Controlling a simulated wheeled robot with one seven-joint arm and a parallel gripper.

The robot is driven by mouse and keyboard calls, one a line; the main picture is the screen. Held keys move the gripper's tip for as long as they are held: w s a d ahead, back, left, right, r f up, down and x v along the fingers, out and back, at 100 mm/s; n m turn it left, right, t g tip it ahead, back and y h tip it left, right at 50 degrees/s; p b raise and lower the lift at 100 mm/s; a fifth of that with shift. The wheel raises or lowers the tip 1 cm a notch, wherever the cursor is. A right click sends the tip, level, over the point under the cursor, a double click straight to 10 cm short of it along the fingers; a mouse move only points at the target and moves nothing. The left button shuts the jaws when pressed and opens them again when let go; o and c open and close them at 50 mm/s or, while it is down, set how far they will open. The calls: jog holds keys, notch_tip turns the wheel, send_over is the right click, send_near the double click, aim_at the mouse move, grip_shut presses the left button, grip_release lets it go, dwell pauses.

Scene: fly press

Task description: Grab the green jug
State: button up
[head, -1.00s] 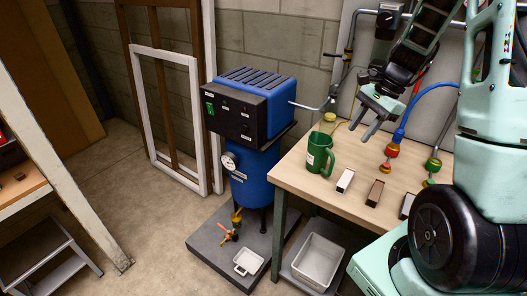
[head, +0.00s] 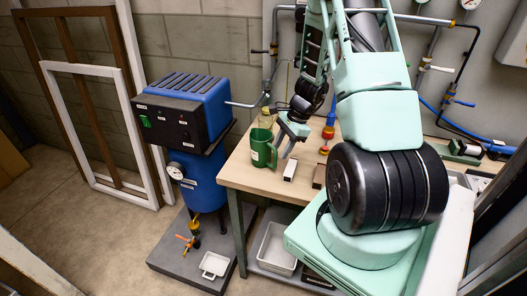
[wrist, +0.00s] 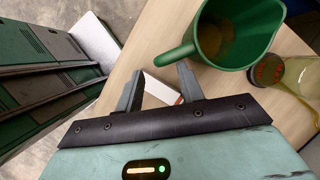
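The green jug (head: 263,148) stands upright on the wooden workbench, near its left end, with a pale label on its side. In the wrist view the jug (wrist: 238,30) is seen from above, just beyond my gripper, with its handle pointing left and down toward the fingers. Some tan-coloured content or bottom shows inside it. My gripper (head: 287,143) is close to the right of the jug in the head view. In the wrist view my gripper (wrist: 160,88) has its two fingers apart, with nothing between them but a white block's edge below.
Small blocks (head: 290,170) lie on the bench (head: 240,175) in front. The blue machine (head: 190,115) stands left of the bench. A grey bin (head: 275,250) sits below.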

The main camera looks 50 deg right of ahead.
aim_at(265, 153)
jog(key=shift+d+p+x, duration=0.2)
jog(key=shift+p+x, duration=0.85)
jog(key=shift+x, duration=1.65)
grip_shut()
